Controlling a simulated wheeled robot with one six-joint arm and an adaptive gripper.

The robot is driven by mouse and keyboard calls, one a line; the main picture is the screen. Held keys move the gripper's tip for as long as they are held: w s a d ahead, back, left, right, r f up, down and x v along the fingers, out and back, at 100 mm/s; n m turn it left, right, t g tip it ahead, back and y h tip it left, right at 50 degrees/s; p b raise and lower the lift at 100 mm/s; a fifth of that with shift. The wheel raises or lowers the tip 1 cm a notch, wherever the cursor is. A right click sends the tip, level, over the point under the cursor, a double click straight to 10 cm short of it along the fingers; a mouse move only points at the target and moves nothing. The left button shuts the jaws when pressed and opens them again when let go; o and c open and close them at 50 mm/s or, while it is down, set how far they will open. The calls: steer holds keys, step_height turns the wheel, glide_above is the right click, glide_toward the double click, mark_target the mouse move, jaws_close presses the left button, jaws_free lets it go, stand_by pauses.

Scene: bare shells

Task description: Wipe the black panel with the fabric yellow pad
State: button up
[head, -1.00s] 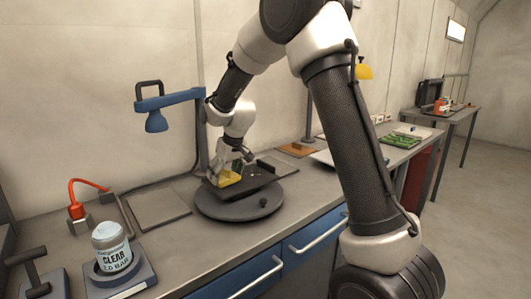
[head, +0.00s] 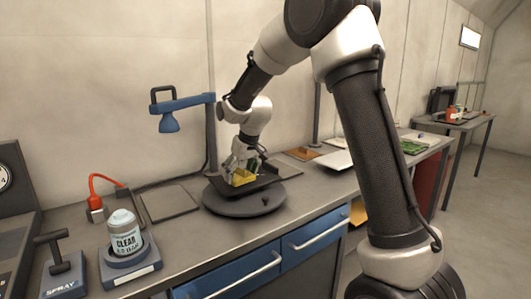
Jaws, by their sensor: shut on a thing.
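The black panel (head: 262,182) lies on a round dark turntable (head: 245,206) on the workbench. My gripper (head: 242,174) is shut on the yellow pad (head: 241,178) and holds it low at the left part of the panel. The pad looks to be at the panel's surface, but I cannot tell whether it touches. My gripper's fingers hide part of the pad.
A blue lamp (head: 172,112) overhangs the bench left of my arm. A labelled jar (head: 124,235) stands on a base at the front left, near a spray stand (head: 60,262). A flat grey plate (head: 169,203) lies left of the turntable. Green boards (head: 412,148) lie at the right.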

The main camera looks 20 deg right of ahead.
steer(key=shift+r, duration=2.7)
